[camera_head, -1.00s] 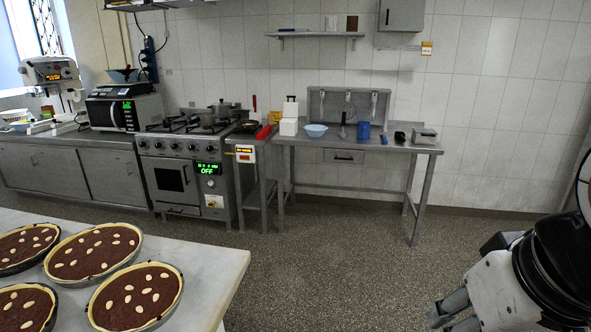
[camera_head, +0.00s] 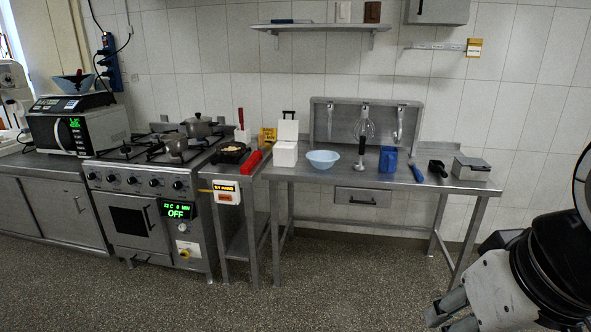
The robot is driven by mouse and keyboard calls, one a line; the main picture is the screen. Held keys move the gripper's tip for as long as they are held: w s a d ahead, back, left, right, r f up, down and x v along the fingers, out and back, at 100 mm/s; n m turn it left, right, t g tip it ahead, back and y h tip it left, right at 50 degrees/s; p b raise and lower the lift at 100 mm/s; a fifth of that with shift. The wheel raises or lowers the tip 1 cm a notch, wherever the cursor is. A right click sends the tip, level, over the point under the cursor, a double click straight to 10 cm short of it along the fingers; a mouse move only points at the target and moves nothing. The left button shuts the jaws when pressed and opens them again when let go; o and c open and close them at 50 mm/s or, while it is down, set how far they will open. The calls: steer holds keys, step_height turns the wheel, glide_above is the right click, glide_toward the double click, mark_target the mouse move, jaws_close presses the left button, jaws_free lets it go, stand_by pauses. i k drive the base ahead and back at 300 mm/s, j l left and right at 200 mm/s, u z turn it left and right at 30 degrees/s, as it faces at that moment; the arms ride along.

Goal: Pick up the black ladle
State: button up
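A small black utensil (camera_head: 437,168) lies on the right part of the metal side table, between a blue-handled tool and a grey scale-like box. It looks like the black ladle, but it is too small to be sure of its shape. My gripper (camera_head: 447,311) shows at the lower right edge, low and close to me, well apart from the table. Only part of its fingers is visible, so whether it is open or shut is unclear. I see nothing held in it.
The metal table (camera_head: 310,177) also bears a blue bowl (camera_head: 323,159), a white box (camera_head: 285,154), a blue jug (camera_head: 388,160), the blue-handled tool (camera_head: 416,173) and the grey box (camera_head: 471,168). Utensils hang behind. A stove (camera_head: 140,215) stands left. The floor (camera_head: 330,285) ahead is clear.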

mark_target(360, 165)
steer(key=i, duration=1.9)
steer(key=i+z, duration=0.15)
steer(key=z, duration=0.35)
steer(key=i+j+z, duration=0.1)
steer(key=z, duration=0.35)
steer(key=i+j+z, duration=0.15)
steer(key=z, duration=0.35)
steer(key=i, duration=0.05)
